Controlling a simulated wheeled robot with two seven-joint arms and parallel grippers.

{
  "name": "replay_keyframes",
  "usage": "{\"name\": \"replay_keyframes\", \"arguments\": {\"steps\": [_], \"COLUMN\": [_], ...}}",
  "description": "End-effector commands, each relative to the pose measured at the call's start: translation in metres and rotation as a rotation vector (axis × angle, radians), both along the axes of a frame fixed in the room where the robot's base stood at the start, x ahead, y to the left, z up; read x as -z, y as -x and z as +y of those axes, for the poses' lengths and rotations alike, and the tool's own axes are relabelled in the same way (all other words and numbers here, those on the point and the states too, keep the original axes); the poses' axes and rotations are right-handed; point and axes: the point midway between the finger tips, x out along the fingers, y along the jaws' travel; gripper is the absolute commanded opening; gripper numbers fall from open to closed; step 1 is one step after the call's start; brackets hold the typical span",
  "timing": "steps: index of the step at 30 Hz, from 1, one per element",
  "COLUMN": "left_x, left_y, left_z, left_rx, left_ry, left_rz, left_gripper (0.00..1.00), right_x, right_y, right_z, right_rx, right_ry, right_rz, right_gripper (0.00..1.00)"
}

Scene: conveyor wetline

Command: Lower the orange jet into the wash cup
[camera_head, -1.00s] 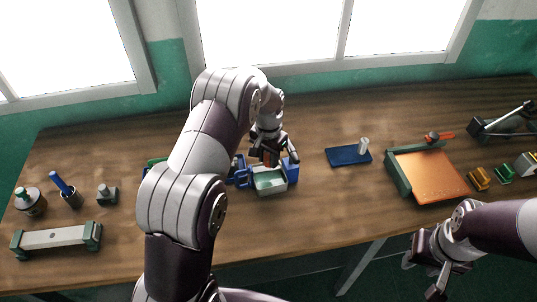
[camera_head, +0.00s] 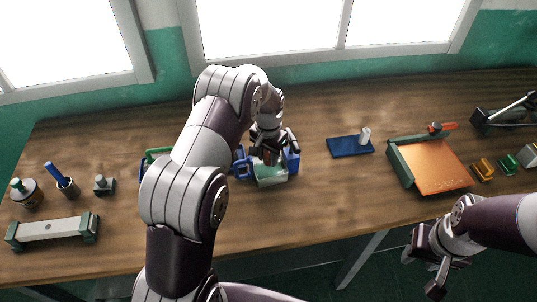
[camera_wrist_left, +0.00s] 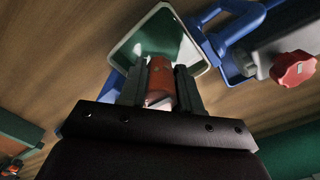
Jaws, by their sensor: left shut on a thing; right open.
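My left gripper (camera_head: 266,158) is shut on the orange jet (camera_wrist_left: 160,78), a short orange-red cylinder between its two fingers in the left wrist view. The wash cup (camera_head: 272,183) is a pale, square-rimmed box with green inside, directly below the gripper in the head view. Its white rim (camera_wrist_left: 207,66) also shows in the left wrist view, with the jet overlapping the opening. I cannot tell how far the jet is inside the cup. The gripper hides most of the jet in the head view. My right gripper (camera_head: 424,272) is open and empty off the table's front edge.
Blue holders (camera_head: 292,160) flank the cup closely, and a red knob (camera_wrist_left: 293,69) is near it in the wrist view. A blue tray (camera_head: 345,147) with a pale cylinder and an orange board (camera_head: 440,172) are to the right. Table in front of the cup is clear.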

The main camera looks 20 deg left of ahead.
Motion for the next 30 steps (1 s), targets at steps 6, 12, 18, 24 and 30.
{"name": "replay_keyframes", "arguments": {"steps": [6,12,18,24,30], "left_x": [0.002,0.005,0.008,0.011,0.014], "left_y": [0.0,0.0,0.0,0.0,0.0], "left_z": [0.0,0.0,0.0,0.0,0.0], "left_rx": [0.0,0.0,0.0,0.0,0.0], "left_ry": [0.0,0.0,0.0,0.0,0.0], "left_rz": [0.0,0.0,0.0,0.0,0.0], "left_gripper": [0.04,0.04,0.04,0.04,0.04], "right_x": [0.001,0.003,0.005,0.007,0.009], "right_y": [0.0,0.0,0.0,0.0,0.0], "right_z": [0.0,0.0,0.0,0.0,0.0], "right_rx": [0.0,0.0,0.0,0.0,0.0], "right_ry": [0.0,0.0,0.0,0.0,0.0], "right_rz": [0.0,0.0,0.0,0.0,0.0], "right_gripper": [0.43,0.43,0.43,0.43,0.43]}}
